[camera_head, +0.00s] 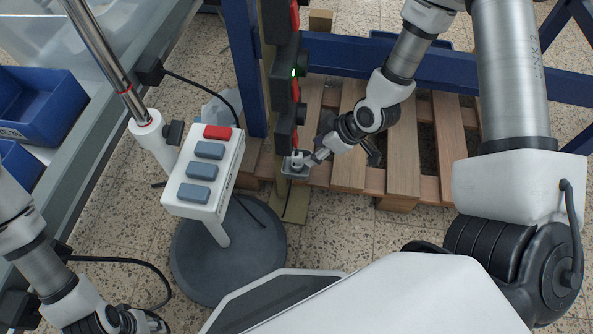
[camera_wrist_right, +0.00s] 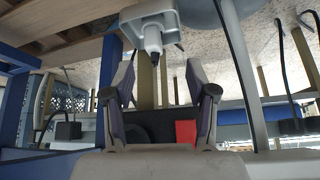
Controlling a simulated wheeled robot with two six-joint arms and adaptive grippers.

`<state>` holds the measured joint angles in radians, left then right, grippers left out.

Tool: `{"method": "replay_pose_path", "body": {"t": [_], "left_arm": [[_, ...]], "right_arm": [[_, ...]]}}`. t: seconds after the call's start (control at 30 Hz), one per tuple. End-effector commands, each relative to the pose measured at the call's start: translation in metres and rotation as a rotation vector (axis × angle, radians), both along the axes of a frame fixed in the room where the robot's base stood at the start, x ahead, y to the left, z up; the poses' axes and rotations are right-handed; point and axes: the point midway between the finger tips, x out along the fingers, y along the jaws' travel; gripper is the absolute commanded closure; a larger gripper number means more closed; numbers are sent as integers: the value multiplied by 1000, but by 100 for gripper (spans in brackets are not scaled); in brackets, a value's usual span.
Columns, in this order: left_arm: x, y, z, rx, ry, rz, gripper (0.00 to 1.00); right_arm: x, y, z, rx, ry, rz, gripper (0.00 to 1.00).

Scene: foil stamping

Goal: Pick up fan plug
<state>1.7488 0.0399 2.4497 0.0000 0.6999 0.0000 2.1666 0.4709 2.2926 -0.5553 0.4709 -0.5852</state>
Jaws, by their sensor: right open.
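The fan plug (camera_head: 296,159) appears to be the small white piece on a grey holder low on the post in the head view. In the right wrist view, the white plug (camera_wrist_right: 152,37) has a narrow dark tip and sits at the grey holder (camera_wrist_right: 170,16). My right gripper (camera_head: 312,159) is beside it on the right in the head view. In the wrist view, the right gripper (camera_wrist_right: 160,68) has its fingers apart, with the plug beyond the gap between them. My left gripper (camera_head: 135,322) is partly cut off at the lower left.
A white control box (camera_head: 205,172) with red and blue buttons stands on a dark round base (camera_head: 228,262). A post with dark socket boxes (camera_head: 285,88) rises behind the holder. Wooden pallets (camera_head: 345,178) and blue frame beams (camera_head: 340,55) are close by.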

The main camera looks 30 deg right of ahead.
Motion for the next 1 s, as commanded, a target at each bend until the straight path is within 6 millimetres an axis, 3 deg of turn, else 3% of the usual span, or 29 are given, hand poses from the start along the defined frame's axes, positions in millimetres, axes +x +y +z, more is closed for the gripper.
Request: {"method": "replay_pose_path", "body": {"t": [0.03, 0.33, 0.5, 0.83, 0.87, 1.0], "left_arm": [[0, 0, -16, 0, -1, 0, 60], [0, 0, -40, 0, -1, 0, 60], [0, 0, -67, 0, -1, 0, 60], [1, 0, -69, 0, -2, 1, 60], [1, 0, -69, 0, -2, 1, 60], [1, 0, -69, 0, -2, 1, 60]], "right_arm": [[4, -1, -12, 0, -18, 15, 43], [21, 9, -38, -5, -35, 36, 43], [37, 19, -65, -6, -35, 37, 43], [43, 25, -70, -2, -33, 33, 43], [43, 25, -70, -2, -33, 33, 50], [43, 25, -71, -2, -32, 32, 100]]}}
